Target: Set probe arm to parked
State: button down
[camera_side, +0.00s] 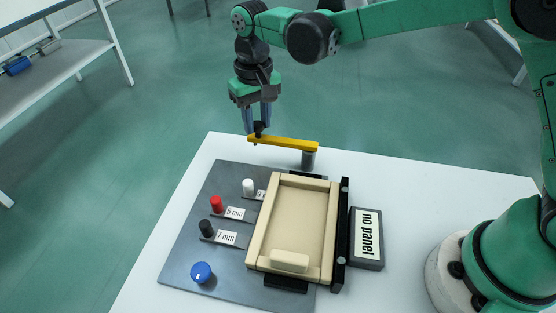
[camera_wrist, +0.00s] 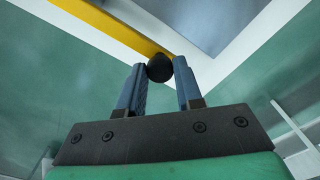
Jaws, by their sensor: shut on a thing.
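The probe arm (camera_side: 285,143) is a yellow bar on a grey post (camera_side: 308,158) at the back edge of the panel fixture. It points left from the post, beyond the fixture's back edge. My gripper (camera_side: 259,130) is at the bar's left end, shut on its black knob (camera_side: 259,127). In the wrist view the black knob (camera_wrist: 160,68) sits between the two blue fingers of my gripper (camera_wrist: 160,80), with the yellow bar (camera_wrist: 125,28) running to the upper left behind it.
A "no panel" sign (camera_side: 367,238) stands to the right. The white table (camera_side: 420,200) is clear towards my base.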

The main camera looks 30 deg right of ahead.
jog(key=c, duration=0.6)
grip_release()
jog(key=shift+r, duration=2.8)
jog(key=shift+d+r, duration=0.1)
jog(key=shift+d, duration=0.1)
jog(key=shift+s+d+t, duration=1.2)
jog(key=shift+s+d, duration=0.85)
jog(key=shift+s, duration=0.15)
jog(key=shift+s+d+t, duration=1.2)
jog(key=shift+s+d, duration=0.85)
jog(key=shift+s, duration=0.2)
jog(key=shift+s+d+t, duration=1.2)
jog(key=shift+s+d, duration=0.85)
jog(key=shift+s, duration=0.15)
